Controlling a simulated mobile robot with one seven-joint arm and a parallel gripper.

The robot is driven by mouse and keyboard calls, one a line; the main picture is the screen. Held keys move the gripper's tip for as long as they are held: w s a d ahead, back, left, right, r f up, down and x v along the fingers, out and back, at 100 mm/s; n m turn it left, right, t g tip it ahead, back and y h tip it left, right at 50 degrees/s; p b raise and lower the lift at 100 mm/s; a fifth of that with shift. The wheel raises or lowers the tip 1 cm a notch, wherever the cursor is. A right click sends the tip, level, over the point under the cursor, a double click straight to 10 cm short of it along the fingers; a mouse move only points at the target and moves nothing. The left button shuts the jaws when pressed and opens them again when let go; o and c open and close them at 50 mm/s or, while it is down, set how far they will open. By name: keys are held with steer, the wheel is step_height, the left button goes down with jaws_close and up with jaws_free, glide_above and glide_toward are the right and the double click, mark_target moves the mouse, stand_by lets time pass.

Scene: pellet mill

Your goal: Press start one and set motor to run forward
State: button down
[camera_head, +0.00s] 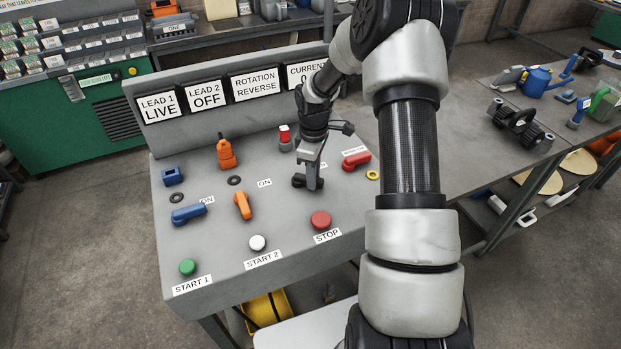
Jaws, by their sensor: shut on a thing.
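The grey control desk (215,250) stands before me. The green START 1 button (187,267) is at its front left. The white START 2 button (257,243) and red STOP button (320,220) sit to its right. My gripper (311,184) points down at the desk top, its fingers at a dark lever (298,181) and closed on it; the fingers hide part of the lever. Signs read LEAD 1 LIVE (160,105), LEAD 2 OFF (206,95) and ROTATION REVERSE (255,84). The CURRENT sign (307,74) is partly covered by my arm.
A blue lever (188,214), an orange lever (242,206) and a red lever (356,160) flank the dark one. Blue (172,177), orange (227,155) and red-and-white (285,140) plugs stand behind. A workbench (450,150) holds tools at right.

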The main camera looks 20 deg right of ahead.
steer(key=n, duration=0.1)
steer(key=w+n, duration=0.1)
steer(key=n, duration=0.2)
steer(key=shift+w+d, duration=0.35)
steer(key=shift+d, duration=0.05)
steer(key=shift+w+n+p, duration=0.2)
steer(key=shift+w+n, duration=0.15)
steer(key=shift+n, duration=0.65)
steer(key=shift+w+n+p, duration=0.2)
steer(key=shift+w+n, duration=0.15)
steer(key=shift+n, duration=0.65)
steer(key=c, duration=1.6)
jaws_free()
steer(key=shift+r, duration=0.1)
step_height(320, 180, up, 17)
steer(key=shift+r, duration=0.15)
